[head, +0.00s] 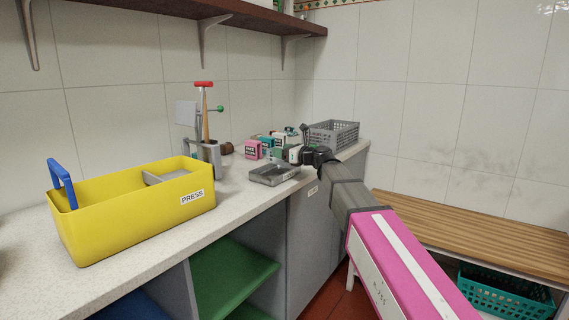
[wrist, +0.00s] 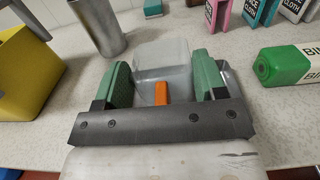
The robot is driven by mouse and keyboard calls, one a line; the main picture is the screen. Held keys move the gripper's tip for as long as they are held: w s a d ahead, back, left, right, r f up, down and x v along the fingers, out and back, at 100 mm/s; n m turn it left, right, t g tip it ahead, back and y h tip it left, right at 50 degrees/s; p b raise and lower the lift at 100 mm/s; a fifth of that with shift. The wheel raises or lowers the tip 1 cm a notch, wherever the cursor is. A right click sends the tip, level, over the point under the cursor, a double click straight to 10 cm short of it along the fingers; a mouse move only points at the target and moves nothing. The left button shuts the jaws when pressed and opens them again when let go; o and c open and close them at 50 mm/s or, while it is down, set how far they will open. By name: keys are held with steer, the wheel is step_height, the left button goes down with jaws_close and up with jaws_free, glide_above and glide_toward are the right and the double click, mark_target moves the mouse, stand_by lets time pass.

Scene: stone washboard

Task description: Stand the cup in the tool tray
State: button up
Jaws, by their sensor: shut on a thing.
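My gripper (wrist: 163,84) has green fingers shut on a clear, see-through vessel, which I take as the cup (wrist: 160,55). A small orange part shows between the fingers. In the head view my gripper (head: 294,154) is above the counter, behind a low grey tray (head: 272,176) with a white label; the cup is hard to make out there. A yellow open tray (head: 140,215), labelled PRESS, has a blue handle and a grey partition. It stands at the left, apart from my gripper, with its edge in the wrist view (wrist: 22,70). I cannot tell which tray is the tool tray.
A metal holder (head: 208,155) with upright tools stands near the wall. Small coloured boxes (head: 253,149) and a grey basket (head: 333,133) are further right. A green-ended container (wrist: 285,66) lies right of my gripper. Bare counter lies before the yellow tray.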

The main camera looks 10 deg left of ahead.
steer(key=shift+w+d+f, duration=0.15)
steer(key=shift+d+f, duration=0.05)
steer(key=shift+f, duration=0.95)
steer(key=shift+w+d+f, duration=0.1)
steer(key=shift+d+f, duration=0.05)
steer(key=shift+f, duration=0.95)
steer(key=shift+f, duration=0.25)
steer(key=o, duration=0.9)
steer(key=shift+r, duration=0.15)
steer(key=shift+d+r, duration=0.1)
steer(key=shift+r, duration=0.05)
steer(key=v, duration=1.1)
steer(key=shift+s+d, duration=0.15)
steer(key=shift+d, duration=0.25)
